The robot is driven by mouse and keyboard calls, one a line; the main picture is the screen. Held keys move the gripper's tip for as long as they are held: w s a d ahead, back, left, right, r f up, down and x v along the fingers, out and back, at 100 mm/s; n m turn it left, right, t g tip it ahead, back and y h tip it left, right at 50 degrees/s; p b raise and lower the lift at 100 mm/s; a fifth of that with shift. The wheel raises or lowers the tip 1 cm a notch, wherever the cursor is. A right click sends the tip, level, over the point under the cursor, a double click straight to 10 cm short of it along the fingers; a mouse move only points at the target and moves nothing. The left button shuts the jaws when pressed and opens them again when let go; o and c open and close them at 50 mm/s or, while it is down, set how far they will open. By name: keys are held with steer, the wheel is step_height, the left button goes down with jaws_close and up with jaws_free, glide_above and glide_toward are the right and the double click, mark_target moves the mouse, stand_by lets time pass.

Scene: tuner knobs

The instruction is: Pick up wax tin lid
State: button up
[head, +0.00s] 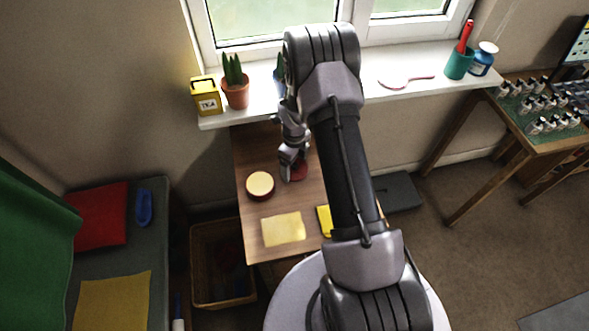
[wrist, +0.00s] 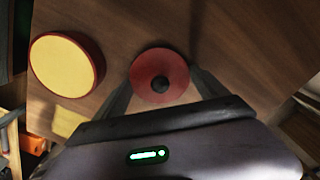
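The wax tin lid (wrist: 146,88) is a red disc with a dark round knob in its middle. It lies on the wooden table in the wrist view, and part of it shows below my gripper in the head view (head: 299,173). The open wax tin (wrist: 63,66), red-sided with pale yellow wax, stands left of the lid; it also shows in the head view (head: 260,185). My gripper (wrist: 160,79) is open, its two fingers apart on either side of the lid. I cannot tell whether they touch it or how high they are.
A yellow cloth (head: 283,229) lies on the table (head: 254,150) near the front. A yellow item (head: 324,220) lies partly behind my arm. The windowsill (head: 375,95) behind holds a potted cactus (head: 236,92) and a yellow tea box (head: 206,101). A wicker basket (head: 200,262) stands left of the table.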

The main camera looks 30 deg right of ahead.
steer(key=c, duration=0.7)
